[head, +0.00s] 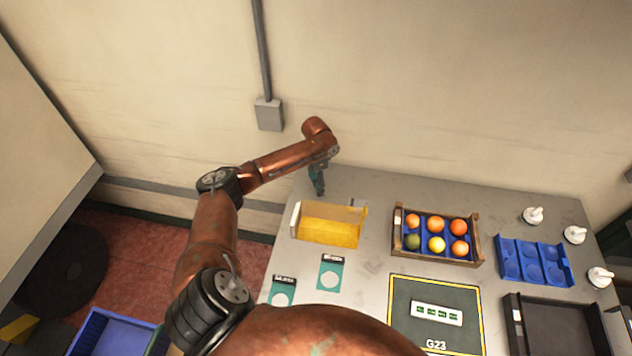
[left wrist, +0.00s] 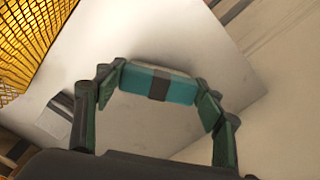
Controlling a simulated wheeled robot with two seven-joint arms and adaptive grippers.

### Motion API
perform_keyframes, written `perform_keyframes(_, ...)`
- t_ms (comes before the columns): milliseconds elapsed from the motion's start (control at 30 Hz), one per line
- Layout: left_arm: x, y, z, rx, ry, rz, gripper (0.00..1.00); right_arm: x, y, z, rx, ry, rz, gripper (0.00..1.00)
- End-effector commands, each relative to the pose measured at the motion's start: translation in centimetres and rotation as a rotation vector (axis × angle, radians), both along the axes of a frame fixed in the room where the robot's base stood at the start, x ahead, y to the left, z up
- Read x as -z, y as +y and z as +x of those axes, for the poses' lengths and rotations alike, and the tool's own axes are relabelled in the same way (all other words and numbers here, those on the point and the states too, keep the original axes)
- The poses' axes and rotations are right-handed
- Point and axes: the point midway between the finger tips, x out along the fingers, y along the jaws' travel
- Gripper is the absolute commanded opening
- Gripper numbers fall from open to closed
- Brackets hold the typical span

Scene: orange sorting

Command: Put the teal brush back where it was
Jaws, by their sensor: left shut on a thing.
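The teal brush (left wrist: 160,84) shows in the left wrist view as a teal block with a dark band across its middle and a pale edge. My left gripper (left wrist: 158,96) is shut on it, one finger at each end. In the head view my left gripper (head: 317,182) is at the back left of the grey table (head: 375,190), behind the yellow mesh bin. The brush is hard to make out there. Whether it touches the table I cannot tell. My right gripper is not in view.
The yellow mesh bin (head: 330,232) stands just in front of my left gripper. Right of it are a wooden crate (head: 398,245) of fruit, a blue tray (head: 507,262) and white bulb-like items (head: 533,215). Two teal cards (head: 331,262) lie in front. The wall is close behind.

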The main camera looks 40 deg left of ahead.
Motion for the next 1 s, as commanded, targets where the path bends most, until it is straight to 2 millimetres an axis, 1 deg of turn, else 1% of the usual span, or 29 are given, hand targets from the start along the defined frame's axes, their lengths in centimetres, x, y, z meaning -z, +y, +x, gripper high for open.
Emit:
perform_keyframes(667,1.02,-0.02,0.0,0.0,0.0,0.0,0.39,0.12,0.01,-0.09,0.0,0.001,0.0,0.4)
perform_keyframes(833,1.02,-0.02,0.0,0.0,0.0,0.0,0.39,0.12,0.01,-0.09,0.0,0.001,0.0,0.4)
perform_keyframes(867,1.02,-0.02,0.0,0.0,0.0,0.0,0.64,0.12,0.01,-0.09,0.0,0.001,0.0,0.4)
perform_keyframes(1000,1.01,-0.02,0.0,0.0,0.0,0.0,0.74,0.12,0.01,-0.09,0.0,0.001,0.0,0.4)
